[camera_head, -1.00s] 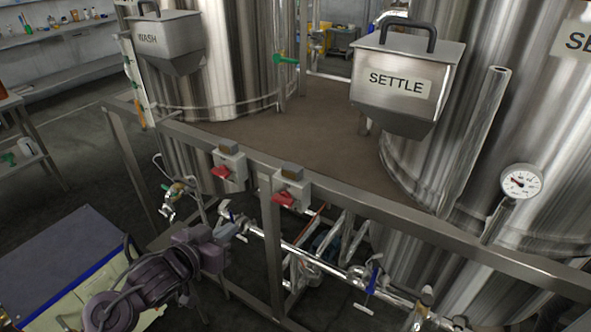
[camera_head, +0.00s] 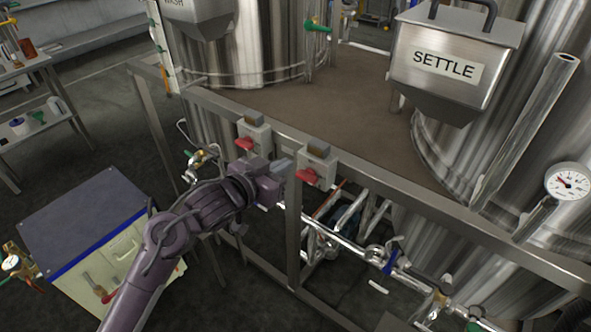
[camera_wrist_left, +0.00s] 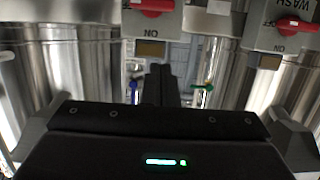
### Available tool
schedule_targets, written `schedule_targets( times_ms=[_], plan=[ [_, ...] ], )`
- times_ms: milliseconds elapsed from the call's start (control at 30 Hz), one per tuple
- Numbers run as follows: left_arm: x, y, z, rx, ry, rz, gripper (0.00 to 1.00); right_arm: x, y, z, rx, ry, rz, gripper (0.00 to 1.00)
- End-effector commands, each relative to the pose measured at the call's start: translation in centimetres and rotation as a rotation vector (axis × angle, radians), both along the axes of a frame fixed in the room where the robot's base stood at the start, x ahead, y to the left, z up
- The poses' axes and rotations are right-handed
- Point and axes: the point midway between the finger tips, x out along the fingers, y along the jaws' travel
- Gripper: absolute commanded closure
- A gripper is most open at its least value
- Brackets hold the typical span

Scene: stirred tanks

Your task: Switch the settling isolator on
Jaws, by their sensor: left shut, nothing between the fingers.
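Two grey isolator boxes with red handles sit on the front rail. The right one (camera_head: 319,160), nearer the SETTLE tank, appears to be the settling isolator; its red handle (camera_head: 308,176) lies sideways. My left gripper (camera_head: 284,168) is shut and empty, its tips just left of this box; I cannot tell whether they touch. In the left wrist view, which looks upside down, the shut fingers (camera_wrist_left: 160,82) point towards this box (camera_wrist_left: 151,24), with ON printed beside its red handle (camera_wrist_left: 152,6). The other box (camera_wrist_left: 282,38) reads WASH there. My right gripper is not in view.
The metal rail (camera_head: 400,203) runs across in front of the tanks. A hopper marked SETTLE (camera_head: 446,66) hangs at the upper right. Pipework with a blue-handled valve (camera_head: 390,262) runs below the rail. A cabinet (camera_head: 85,222) stands at the lower left.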

Motion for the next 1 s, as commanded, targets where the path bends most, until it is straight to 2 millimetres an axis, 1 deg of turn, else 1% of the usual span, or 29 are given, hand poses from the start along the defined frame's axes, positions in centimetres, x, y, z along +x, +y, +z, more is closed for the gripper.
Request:
schedule_targets(
  times_ms=[33,233,300,400,500,667,1000],
  plan=[
    [1.0,-0.8,0.0,-0.005,0.001,-0.001,1.00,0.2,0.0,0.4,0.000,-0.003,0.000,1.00],
    [4.2,-3.1,-1.0,-0.002,0.001,0.000,1.00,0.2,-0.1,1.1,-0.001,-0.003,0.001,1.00],
    [3.9,-2.9,-2.7,0.002,0.006,0.000,1.00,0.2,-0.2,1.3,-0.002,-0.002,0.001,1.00],
    [3.9,-2.9,-3.9,0.001,0.003,-0.001,1.00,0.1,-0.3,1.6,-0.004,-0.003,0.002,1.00],
    [3.9,-2.9,-4.7,0.000,0.001,0.000,1.00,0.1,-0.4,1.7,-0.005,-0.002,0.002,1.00],
    [3.9,-2.9,-5.2,0.000,-0.001,0.000,1.00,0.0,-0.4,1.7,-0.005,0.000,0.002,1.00],
    [3.9,-2.8,-5.2,-0.003,0.001,0.000,1.00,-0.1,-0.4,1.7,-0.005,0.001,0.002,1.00]
  ],
)
